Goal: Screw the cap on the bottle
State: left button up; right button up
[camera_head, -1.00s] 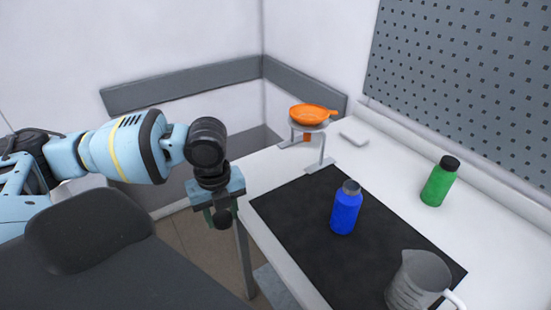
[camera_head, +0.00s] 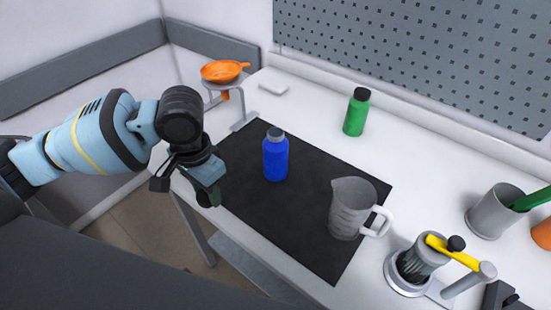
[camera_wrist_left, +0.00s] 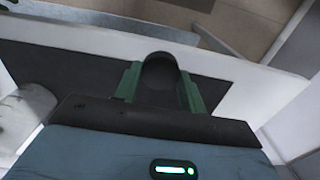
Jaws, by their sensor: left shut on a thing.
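The blue bottle (camera_head: 276,160) stands upright on the black mat, its top grey in the head view. My left gripper (camera_head: 205,190) is left of the bottle, over the table's near left edge, and apart from it. In the left wrist view, the green fingers of the gripper (camera_wrist_left: 160,88) are shut on a dark round cap (camera_wrist_left: 160,70). The cap is small and dark in the head view, so its details are hard to tell there. My right gripper is not in view.
A grey measuring jug (camera_head: 350,210) stands on the black mat (camera_head: 245,200) right of the bottle. A green bottle with black cap (camera_head: 355,115) stands behind. An orange funnel (camera_head: 222,70) sits on a stand at the back left. A brush holder (camera_head: 405,275) and grey cup (camera_head: 492,212) are at right.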

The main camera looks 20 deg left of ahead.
aim_at(274, 146)
jog(key=j+z, duration=0.2)
jog(key=z, duration=0.2)
jog(key=j+z, duration=0.15)
jog(key=z, duration=0.25)
jog(key=k+j+z, duration=0.2)
jog(key=j, duration=0.15)
jog(key=k+j+z, duration=0.2)
jog(key=j, duration=0.15)
jog(key=k+j, duration=0.25)
jog(key=j, duration=0.2)
jog(key=k+j+z, duration=0.1)
jog(key=j, duration=0.35)
jog(key=k+j, duration=0.35)
jog(key=j+z, duration=0.05)
jog(key=j, duration=0.1)
